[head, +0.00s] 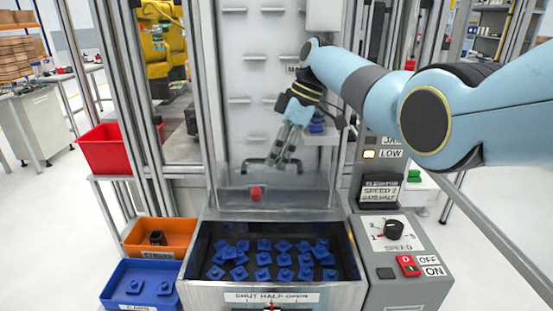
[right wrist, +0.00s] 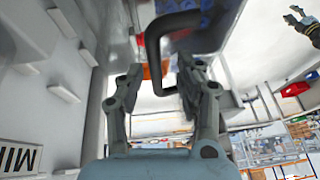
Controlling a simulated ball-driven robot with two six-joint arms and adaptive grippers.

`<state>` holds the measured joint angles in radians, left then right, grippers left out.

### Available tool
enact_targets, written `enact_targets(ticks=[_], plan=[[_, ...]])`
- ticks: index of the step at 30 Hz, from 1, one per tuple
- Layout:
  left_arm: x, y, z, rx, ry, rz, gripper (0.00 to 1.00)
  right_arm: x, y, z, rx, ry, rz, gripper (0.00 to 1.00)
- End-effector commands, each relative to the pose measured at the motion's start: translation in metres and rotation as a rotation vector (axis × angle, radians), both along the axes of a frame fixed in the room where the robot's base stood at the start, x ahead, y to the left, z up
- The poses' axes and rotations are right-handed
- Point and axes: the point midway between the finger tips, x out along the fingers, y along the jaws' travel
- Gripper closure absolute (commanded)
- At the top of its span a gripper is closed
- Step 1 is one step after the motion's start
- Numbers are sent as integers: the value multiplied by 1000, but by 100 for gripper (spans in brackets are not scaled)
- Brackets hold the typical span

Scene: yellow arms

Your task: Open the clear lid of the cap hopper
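The cap hopper (head: 190,280) is a metal-rimmed bin with several blue caps (head: 264,259) in its dark inside. Its clear lid (head: 305,192) shows as a see-through pane rising behind the bin, and the bin's front opening looks uncovered. A dark bar handle (head: 254,161) is near the lid's top edge; it shows large in the right wrist view (right wrist: 157,62). My right gripper (head: 281,160) is at this handle with fingers apart; the handle passes near the fingertips (right wrist: 160,80), and contact is unclear. My left gripper (right wrist: 294,16) is small in the right wrist view, its fingers seemingly apart.
A red knob-like thing (head: 256,193) shows at the pane. A control box (head: 408,250) with a speed dial stands right of the hopper. Orange (head: 172,232) and blue (head: 125,283) bins stand left, a red bin (head: 100,155) higher up. A metal post (head: 148,100) borders the left.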

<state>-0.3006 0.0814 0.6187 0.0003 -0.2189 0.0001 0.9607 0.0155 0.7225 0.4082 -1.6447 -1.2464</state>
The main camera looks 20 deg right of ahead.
Motion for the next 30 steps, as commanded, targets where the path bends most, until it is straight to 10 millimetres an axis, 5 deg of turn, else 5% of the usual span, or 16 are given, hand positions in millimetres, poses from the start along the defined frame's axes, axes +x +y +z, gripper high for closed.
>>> enact_targets(ticks=[9, 15, 26, 30], plan=[[1, -1, 0, -1, -1, 0, 60, -1, -29, 65, -2, -3, -1, 64], [1, -1, 0, -1, -1, 0, 60, -3, -39, 91, -1, 0, -1, 64], [1, -1, 0, -1, -1, 0, 60, -4, -41, 96, -1, 3, 0, 65], [1, -1, 2, -1, -1, 0, 60, -5, -47, 93, -18, 8, -58, 83]])
